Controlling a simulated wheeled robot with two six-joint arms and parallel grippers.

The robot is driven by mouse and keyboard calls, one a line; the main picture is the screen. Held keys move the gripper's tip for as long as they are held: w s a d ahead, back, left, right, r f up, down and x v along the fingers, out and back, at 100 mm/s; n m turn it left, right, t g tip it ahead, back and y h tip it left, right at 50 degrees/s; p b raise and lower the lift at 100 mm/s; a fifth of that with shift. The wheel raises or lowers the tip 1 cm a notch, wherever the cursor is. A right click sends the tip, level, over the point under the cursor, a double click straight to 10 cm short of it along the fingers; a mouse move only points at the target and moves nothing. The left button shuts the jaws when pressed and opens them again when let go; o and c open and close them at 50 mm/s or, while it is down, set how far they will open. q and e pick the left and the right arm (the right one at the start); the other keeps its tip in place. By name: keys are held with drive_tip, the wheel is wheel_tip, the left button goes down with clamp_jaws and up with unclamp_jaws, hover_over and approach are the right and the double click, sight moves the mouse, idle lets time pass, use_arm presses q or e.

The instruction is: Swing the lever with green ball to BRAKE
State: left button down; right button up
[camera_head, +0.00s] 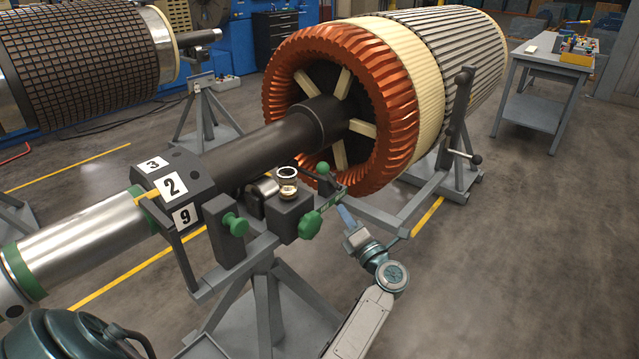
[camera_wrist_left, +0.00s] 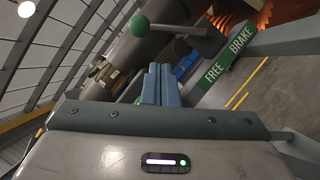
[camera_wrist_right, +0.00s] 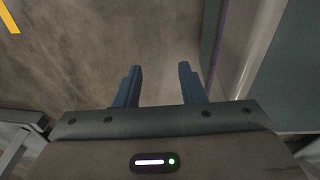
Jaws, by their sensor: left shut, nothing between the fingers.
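The lever's green ball (camera_head: 323,168) stands above the front of the bearing stand, beside a green FREE/BRAKE plate (camera_head: 329,202). In the left wrist view the green ball (camera_wrist_left: 139,25) is up and left of my fingers, with its dark rod running right. FREE and BRAKE read on the green plate (camera_wrist_left: 228,57) right of the fingers, with BRAKE farther up. My left gripper (camera_head: 344,210) is shut and empty, just right of and below the lever, apart from the ball. My right gripper (camera_wrist_right: 160,70) is open and empty in its wrist view, over the floor.
A star-shaped green knob (camera_head: 310,222) and a round green knob (camera_head: 236,223) stick out of the stand close by. The dark shaft (camera_head: 265,147) and copper-wound rotor (camera_head: 388,110) lie behind. Open floor (camera_head: 520,260) is on the right.

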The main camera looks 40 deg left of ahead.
sight(330, 178)
use_arm(q)
drive_tip(key=x, duration=0.5)
drive_tip(key=p+x, duration=0.1)
drive_tip(key=x, duration=0.4)
drive_tip(key=shift+s+r, duration=0.1)
drive_tip(key=shift+r, duration=0.1)
use_arm(e)
drive_tip(key=shift+s+d+r, duration=0.15)
drive_tip(key=shift+s, duration=0.35)
drive_tip(key=shift+s+d+r, duration=0.1)
drive_tip(key=shift+s+d, duration=0.05)
drive_tip(key=shift+s, duration=0.35)
use_arm(q)
drive_tip(key=shift+d+p, duration=0.1)
drive_tip(key=shift+p, duration=0.25)
use_arm(e)
drive_tip(key=shift+r, duration=0.1)
